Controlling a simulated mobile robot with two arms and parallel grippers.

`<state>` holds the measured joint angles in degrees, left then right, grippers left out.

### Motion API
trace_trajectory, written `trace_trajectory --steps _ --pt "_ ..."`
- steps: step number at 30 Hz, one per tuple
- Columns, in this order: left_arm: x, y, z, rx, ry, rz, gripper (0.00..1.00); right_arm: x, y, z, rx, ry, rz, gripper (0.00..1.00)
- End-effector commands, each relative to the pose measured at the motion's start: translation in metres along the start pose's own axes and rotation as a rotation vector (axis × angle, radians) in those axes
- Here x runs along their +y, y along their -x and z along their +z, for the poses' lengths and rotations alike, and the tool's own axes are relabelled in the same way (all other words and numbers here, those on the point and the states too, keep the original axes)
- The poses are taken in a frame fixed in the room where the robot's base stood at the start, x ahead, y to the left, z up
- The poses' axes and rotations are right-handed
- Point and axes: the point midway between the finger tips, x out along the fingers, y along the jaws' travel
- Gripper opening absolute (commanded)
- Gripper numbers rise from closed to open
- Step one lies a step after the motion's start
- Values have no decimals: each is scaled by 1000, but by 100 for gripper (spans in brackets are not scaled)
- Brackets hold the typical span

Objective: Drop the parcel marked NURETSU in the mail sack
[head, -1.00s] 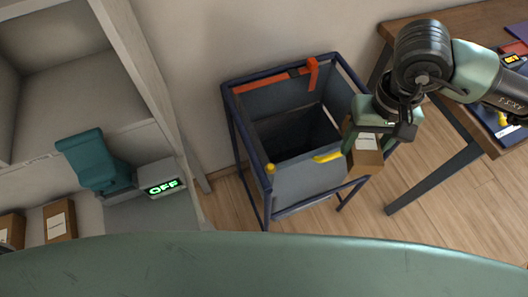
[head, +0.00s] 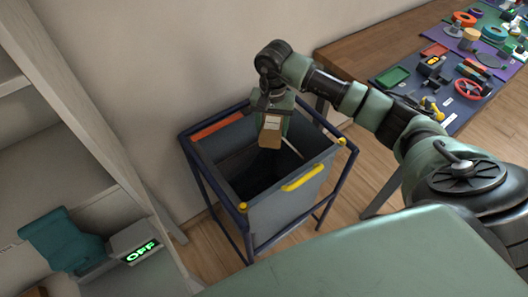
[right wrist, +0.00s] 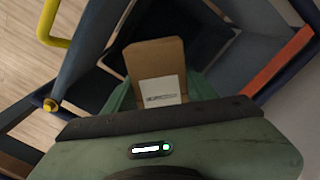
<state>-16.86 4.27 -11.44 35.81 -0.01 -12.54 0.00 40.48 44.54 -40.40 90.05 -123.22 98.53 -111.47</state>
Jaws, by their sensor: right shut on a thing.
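A brown parcel (head: 270,130) with a white label is held in my right gripper (head: 272,112), over the opening of the mail sack. The label's print is too small to read. The parcel also shows in the right wrist view (right wrist: 156,62), between the green fingers with its label toward the camera. The mail sack (head: 285,205) is a grey open bag in a dark blue frame, with a yellow handle on its near side. Its dark inside shows below the parcel. My left gripper is not in view.
A wooden table (head: 345,55) with mats and several colourful parts stands at the right. A wall is behind the sack.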

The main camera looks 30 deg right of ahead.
Motion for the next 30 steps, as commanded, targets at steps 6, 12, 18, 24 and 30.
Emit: trace_trajectory --steps 6,12,18,24,30 --pt "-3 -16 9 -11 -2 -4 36 0 -28 1 -2 1 1 15" --pt "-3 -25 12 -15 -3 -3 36 0 -48 1 -2 2 0 15" --pt "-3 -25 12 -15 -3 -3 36 0 -50 0 1 2 0 15" --pt "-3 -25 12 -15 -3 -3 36 0 -50 0 1 2 0 75" --pt "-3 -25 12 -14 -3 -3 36 0 -50 0 1 2 0 81"
